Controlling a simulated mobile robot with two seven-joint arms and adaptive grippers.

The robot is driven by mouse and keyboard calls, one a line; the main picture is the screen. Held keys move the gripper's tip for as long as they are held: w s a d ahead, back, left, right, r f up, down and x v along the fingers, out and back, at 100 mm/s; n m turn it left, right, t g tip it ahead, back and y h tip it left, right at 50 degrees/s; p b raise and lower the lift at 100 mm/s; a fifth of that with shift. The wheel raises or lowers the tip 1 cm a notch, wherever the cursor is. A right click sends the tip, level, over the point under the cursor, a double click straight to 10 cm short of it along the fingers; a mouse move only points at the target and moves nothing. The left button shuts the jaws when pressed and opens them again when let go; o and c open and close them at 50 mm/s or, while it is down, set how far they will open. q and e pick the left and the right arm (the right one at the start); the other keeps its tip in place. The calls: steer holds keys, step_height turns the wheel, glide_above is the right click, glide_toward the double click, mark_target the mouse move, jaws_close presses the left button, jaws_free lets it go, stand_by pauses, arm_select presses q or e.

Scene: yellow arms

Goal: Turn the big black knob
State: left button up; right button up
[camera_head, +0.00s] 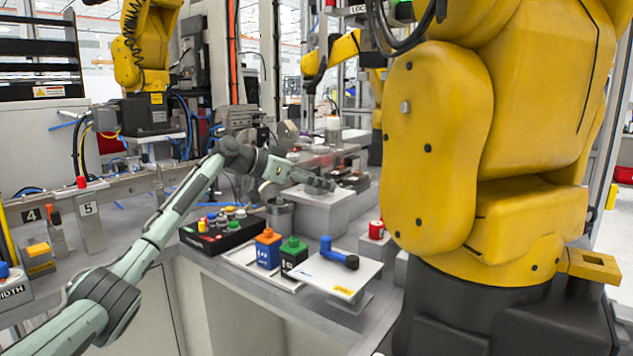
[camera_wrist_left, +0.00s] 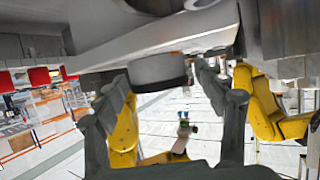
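My left arm comes in from the left in the head view, and its gripper (camera_head: 304,178) is over a light grey block (camera_head: 318,212) on the bench. In the left wrist view the two dark fingers of this gripper (camera_wrist_left: 163,76) are spread apart. I cannot pick out the knob clearly in the head view. My right gripper is not in view.
A large yellow robot arm (camera_head: 480,150) fills the right side. A black box with coloured buttons (camera_head: 222,230), a blue block (camera_head: 267,249), a green-topped block (camera_head: 293,255) and a white plate with a blue handle (camera_head: 340,262) stand in front of my left gripper.

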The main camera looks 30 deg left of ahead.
arm_select(q)
steer(key=v, duration=1.2)
steer(key=x, duration=1.2)
steer(key=shift+w, duration=0.1)
